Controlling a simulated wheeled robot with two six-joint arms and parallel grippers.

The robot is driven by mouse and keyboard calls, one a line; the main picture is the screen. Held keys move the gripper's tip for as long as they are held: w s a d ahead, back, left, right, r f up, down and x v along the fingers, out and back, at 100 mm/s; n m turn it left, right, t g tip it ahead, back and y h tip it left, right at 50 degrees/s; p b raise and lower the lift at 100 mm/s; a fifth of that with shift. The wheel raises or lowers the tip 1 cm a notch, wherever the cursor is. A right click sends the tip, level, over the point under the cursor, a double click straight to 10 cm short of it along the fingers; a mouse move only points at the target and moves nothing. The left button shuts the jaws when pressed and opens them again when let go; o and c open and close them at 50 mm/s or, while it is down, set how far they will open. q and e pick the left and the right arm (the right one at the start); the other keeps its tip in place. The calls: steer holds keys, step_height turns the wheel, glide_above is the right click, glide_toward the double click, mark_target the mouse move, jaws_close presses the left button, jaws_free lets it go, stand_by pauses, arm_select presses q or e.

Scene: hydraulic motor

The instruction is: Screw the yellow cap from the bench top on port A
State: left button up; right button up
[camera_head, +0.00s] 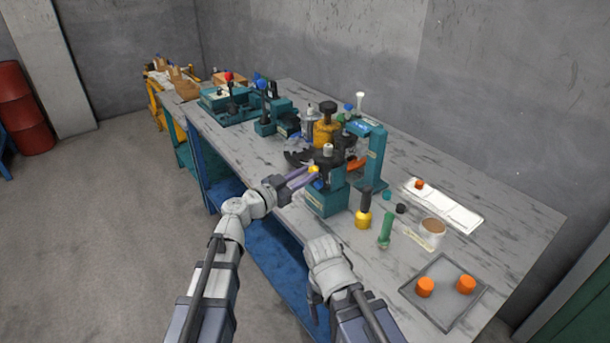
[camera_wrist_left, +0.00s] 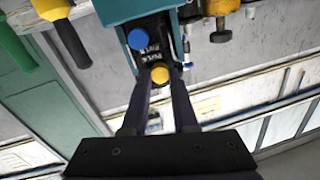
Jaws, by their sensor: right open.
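My left gripper (camera_head: 301,177) reaches in at the teal motor block (camera_head: 327,201). Its two fingers are closed around the small yellow cap (camera_head: 314,169), which also shows between the fingertips in the left wrist view (camera_wrist_left: 160,74). The cap is at the block's labelled face, in front of the port A lettering (camera_wrist_left: 158,58). Whether it is seated on the thread cannot be told. A blue cap (camera_wrist_left: 142,40) sits beside it on the same face. My right gripper (camera_head: 314,298) is low near the bench's front edge, mostly hidden by its own wrist, open and away from the block.
A yellow-based black-handled tool (camera_head: 363,212) and a green-handled tool (camera_head: 385,231) stand right of the block. A cup (camera_head: 432,232) and a grey tray (camera_head: 444,313) with orange caps lie further right. Other fixtures crowd the bench (camera_head: 530,224) behind and left.

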arm_select(q)
steer(key=shift+o, duration=1.1)
steer(key=n, duration=0.4)
steer(key=shift+n, duration=0.4)
steer(key=n, duration=0.5)
steer(key=shift+n, duration=0.3)
steer(key=shift+c, duration=0.4)
jaws_close()
